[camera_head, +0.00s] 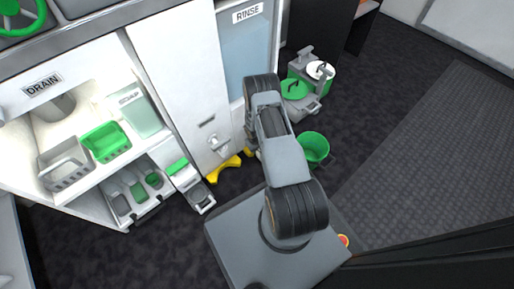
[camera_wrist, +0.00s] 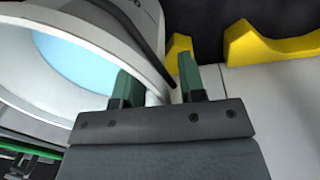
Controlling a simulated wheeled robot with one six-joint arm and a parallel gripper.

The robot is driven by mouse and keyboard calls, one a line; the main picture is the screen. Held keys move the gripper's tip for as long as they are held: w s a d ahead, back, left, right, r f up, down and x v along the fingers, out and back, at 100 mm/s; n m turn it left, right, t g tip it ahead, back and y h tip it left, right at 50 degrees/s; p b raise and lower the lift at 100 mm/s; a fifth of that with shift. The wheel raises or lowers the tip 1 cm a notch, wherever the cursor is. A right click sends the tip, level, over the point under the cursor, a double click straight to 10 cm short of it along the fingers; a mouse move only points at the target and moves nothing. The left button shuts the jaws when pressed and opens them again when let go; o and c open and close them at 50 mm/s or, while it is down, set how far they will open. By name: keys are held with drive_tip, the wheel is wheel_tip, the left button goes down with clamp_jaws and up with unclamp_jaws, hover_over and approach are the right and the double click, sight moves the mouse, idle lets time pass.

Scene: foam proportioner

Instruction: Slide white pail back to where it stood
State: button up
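The white pail (camera_wrist: 35,112) fills the left of the wrist view, with its pale blue inside (camera_wrist: 75,62) and a dark bail handle above. Its near rim runs down between the two green-tipped fingers of my gripper (camera_wrist: 157,85). The left finger overlaps the pail's opening and the right finger is outside the rim. The fingers stand apart, but I cannot tell whether they press on the rim. In the head view my arm hides the gripper and I cannot make out this pail.
A yellow bracket (camera_head: 224,169) lies at the cabinet foot; yellow pieces (camera_wrist: 270,45) show beyond the fingers. A green bucket (camera_head: 314,148) stands right of my arm. Carpet is clear at right.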

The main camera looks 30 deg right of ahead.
clamp_jaws()
idle(1.4)
